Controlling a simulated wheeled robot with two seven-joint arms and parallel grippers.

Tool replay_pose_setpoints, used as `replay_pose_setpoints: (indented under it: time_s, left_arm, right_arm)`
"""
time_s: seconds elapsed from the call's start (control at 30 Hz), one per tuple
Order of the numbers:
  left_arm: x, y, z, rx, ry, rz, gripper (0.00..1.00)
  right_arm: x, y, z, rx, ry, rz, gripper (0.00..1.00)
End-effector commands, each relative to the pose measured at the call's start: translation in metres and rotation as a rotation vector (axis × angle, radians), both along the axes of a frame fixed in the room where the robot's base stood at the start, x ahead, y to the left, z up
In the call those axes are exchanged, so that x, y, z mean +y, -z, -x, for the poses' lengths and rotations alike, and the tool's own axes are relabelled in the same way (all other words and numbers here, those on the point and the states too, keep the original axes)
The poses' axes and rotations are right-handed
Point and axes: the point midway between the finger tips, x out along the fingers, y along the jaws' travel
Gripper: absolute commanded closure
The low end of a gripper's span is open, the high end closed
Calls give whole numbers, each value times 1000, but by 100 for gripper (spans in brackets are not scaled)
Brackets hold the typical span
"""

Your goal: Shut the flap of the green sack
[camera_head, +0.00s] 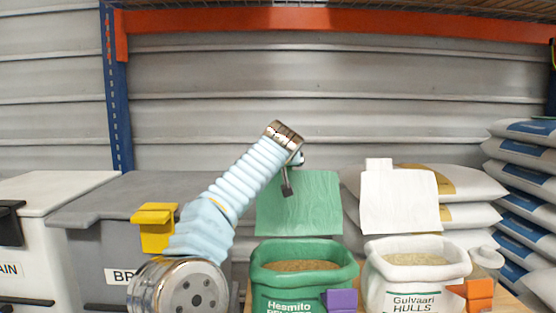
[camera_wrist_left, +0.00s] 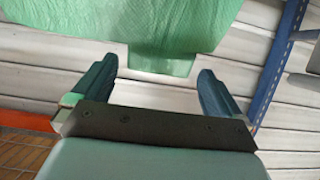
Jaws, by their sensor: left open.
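The green sack (camera_head: 300,285) stands open at the bottom centre of the head view, with brownish grain inside. Its green flap (camera_head: 320,210) stands up behind the mouth. My left gripper (camera_head: 288,185) is at the upper part of this flap and covers some of it. In the left wrist view, the flap (camera_wrist_left: 130,18) fills the top, and its narrow tab (camera_wrist_left: 160,62) lies between the two spread fingers of my left gripper (camera_wrist_left: 157,68). I cannot tell whether either finger touches it. My right gripper is not in view.
A white sack (camera_head: 415,285) with its flap (camera_head: 400,205) up stands to the right. A purple clip (camera_head: 341,299) and an orange clip (camera_head: 472,290) sit at the sack fronts. A grey bin (camera_head: 90,225) with a yellow latch (camera_head: 155,228) is left. Stacked bags (camera_head: 525,175) stand far right.

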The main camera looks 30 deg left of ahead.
Motion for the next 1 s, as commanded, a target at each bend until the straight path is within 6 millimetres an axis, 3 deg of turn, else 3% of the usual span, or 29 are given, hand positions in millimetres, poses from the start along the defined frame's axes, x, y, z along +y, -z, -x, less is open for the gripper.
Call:
replay_pose_setpoints:
  time_s: [0.2,0.6,1.0]
  left_arm:
    - [16,11,-26,2,-1,0,0]
    - [20,16,-32,0,0,0,0]
    - [20,16,-32,0,0,0,61]
  right_arm:
    - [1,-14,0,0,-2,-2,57]
    - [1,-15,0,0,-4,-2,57]
    - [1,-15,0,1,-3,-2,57]
